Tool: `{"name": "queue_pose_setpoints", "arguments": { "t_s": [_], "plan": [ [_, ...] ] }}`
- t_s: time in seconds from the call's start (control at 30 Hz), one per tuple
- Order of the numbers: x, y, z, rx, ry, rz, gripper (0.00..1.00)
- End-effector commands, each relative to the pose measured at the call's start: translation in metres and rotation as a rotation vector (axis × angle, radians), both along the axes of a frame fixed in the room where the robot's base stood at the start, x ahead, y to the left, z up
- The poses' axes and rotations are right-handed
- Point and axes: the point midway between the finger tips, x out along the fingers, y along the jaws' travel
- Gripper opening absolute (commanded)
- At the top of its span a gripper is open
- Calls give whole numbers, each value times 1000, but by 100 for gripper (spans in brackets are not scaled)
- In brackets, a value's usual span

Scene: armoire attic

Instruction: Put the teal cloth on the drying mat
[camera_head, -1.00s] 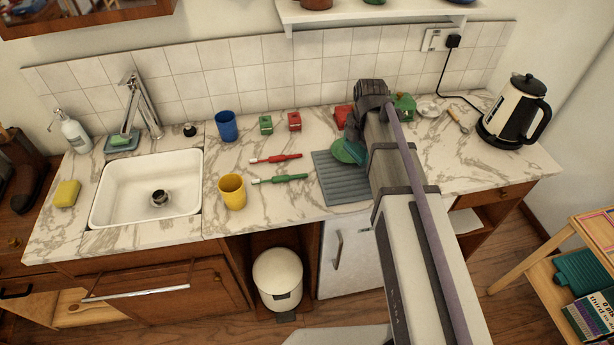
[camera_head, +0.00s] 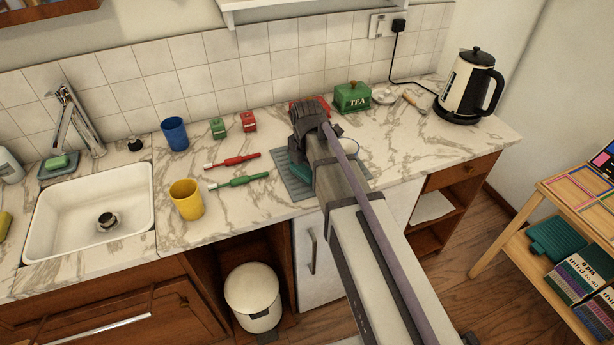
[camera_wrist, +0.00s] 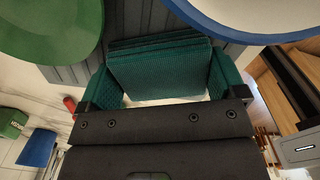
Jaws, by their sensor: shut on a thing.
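The teal cloth (camera_wrist: 160,70) is a folded, textured bundle between my gripper's fingers (camera_wrist: 165,92) in the wrist view. My gripper is shut on it. A bit of teal (camera_head: 297,172) shows beside my arm in the head view, over the drying mat. The grey ribbed drying mat (camera_head: 299,192) lies on the counter, mostly hidden by my arm; it also shows behind the cloth in the wrist view (camera_wrist: 75,74). I cannot tell whether the cloth touches the mat.
A green round dish (camera_wrist: 45,25) and a blue-rimmed white dish (camera_wrist: 255,12) flank the cloth.

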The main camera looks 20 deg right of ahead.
Motion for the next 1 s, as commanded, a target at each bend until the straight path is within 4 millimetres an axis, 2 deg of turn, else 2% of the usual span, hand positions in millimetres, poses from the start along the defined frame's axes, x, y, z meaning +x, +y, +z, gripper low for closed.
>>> {"name": "queue_pose_setpoints", "arguments": {
  "t_s": [0.33,0.37,0.43,0.7,0.87,1.0],
  "plan": [
    [0,0,-6,0,0,0,71],
    [0,0,-4,0,0,0,92],
    [0,0,-4,0,0,0,98],
    [0,0,-2,0,0,0,100],
    [0,0,18,0,0,0,100],
    [0,0,52,0,0,0,100]
  ]
}}
